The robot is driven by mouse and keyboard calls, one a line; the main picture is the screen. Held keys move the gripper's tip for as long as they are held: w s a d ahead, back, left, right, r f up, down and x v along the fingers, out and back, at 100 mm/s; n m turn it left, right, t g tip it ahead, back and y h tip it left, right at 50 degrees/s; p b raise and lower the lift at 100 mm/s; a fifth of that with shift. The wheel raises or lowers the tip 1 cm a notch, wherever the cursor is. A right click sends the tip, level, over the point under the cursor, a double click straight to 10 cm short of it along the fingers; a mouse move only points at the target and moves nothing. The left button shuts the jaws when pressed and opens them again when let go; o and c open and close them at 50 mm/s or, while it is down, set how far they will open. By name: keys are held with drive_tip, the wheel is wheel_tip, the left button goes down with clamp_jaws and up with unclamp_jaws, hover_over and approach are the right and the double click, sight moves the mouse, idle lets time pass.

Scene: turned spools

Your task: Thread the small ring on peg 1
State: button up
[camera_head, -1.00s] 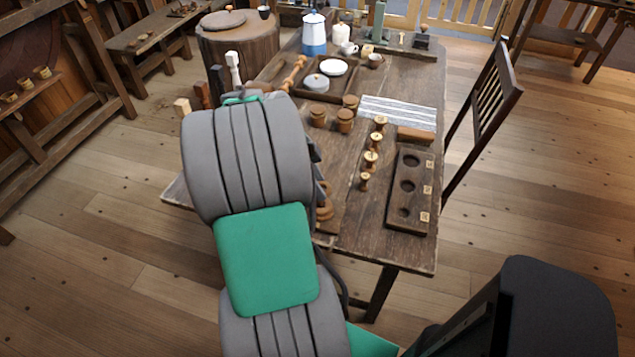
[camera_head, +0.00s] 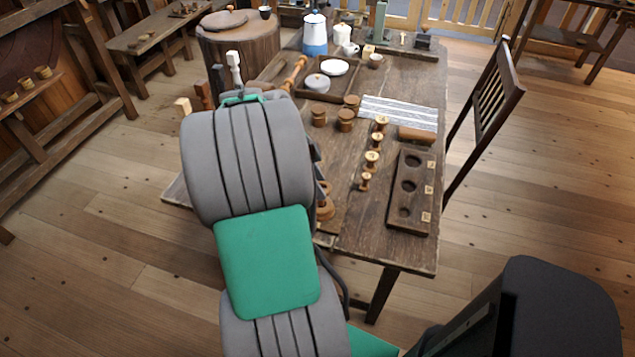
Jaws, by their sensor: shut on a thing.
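My arm covers the left part of the table, and my gripper is hidden behind it. Some round, turned wooden pieces (camera_head: 325,209) show just past the arm's right edge, partly covered. They look ring-like, but I cannot tell their sizes or whether they sit on a peg. I cannot make out the small ring or peg 1 for sure.
A row of turned spools (camera_head: 372,160) stands mid-table. To their right lies a dark board (camera_head: 395,211) with round holes and small labels. Behind are short wooden cylinders (camera_head: 345,120), a striped cloth (camera_head: 400,110) and a tray (camera_head: 350,90). A chair (camera_head: 490,100) stands at the right.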

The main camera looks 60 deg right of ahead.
drive_tip(key=shift+f, duration=0.1)
drive_tip(key=shift+f+b, duration=1)
drive_tip(key=shift+b, duration=0.05)
drive_tip(key=shift+f, duration=0.15)
drive_tip(key=shift+f+b, duration=0.4)
drive_tip(key=shift+b, duration=0.15)
drive_tip(key=shift+f, duration=0.1)
drive_tip(key=o, duration=1.9)
